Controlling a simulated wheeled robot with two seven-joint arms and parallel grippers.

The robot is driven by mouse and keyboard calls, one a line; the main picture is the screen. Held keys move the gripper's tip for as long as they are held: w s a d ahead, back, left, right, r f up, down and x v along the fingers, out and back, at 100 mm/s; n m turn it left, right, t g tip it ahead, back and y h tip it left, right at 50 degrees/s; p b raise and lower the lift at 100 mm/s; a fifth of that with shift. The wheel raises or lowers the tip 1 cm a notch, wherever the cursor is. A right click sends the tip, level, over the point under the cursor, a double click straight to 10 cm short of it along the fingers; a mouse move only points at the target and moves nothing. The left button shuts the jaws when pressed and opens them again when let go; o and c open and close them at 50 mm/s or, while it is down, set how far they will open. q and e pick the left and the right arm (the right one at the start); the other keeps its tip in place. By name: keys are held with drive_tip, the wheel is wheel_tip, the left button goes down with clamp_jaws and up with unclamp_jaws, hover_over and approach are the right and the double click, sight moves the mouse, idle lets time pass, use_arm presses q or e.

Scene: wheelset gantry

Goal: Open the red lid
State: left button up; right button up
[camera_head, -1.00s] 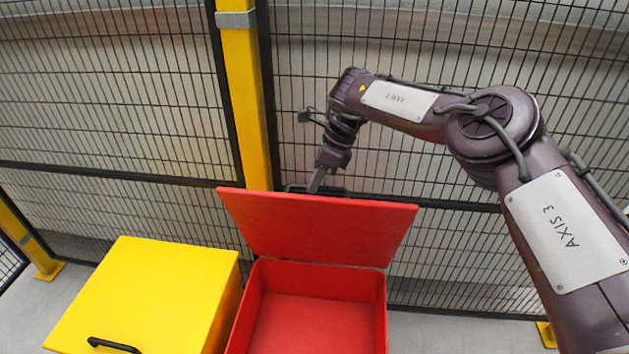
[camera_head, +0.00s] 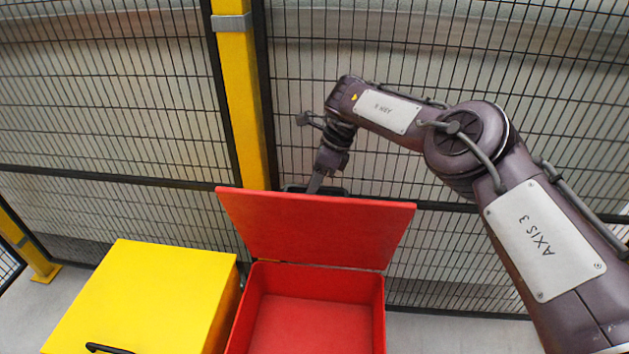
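The red lid (camera_head: 315,229) stands raised and tilted back at the rear of the red box (camera_head: 377,308). The box is open and its inside looks empty. A dark handle (camera_head: 335,191) shows behind the lid's top edge. My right gripper (camera_head: 316,183) is at that top edge, pointing down beside the handle. Its fingertips are partly hidden behind the lid, so I cannot tell whether it grips the handle. My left gripper is not in view.
A shut yellow box (camera_head: 150,290) with a black handle (camera_head: 108,349) stands left of the red box. A mesh fence (camera_head: 120,90) with a yellow post (camera_head: 245,110) rises close behind. Bare grey floor (camera_head: 455,330) shows at the right.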

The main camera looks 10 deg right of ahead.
drive_tip(key=shift+s+r, duration=0.15)
drive_tip(key=shift+r, duration=0.35)
drive_tip(key=b+v, duration=0.1)
drive_tip(key=v, duration=0.6)
drive_tip(key=shift+b, duration=0.4)
drive_tip(key=shift+d, duration=0.1)
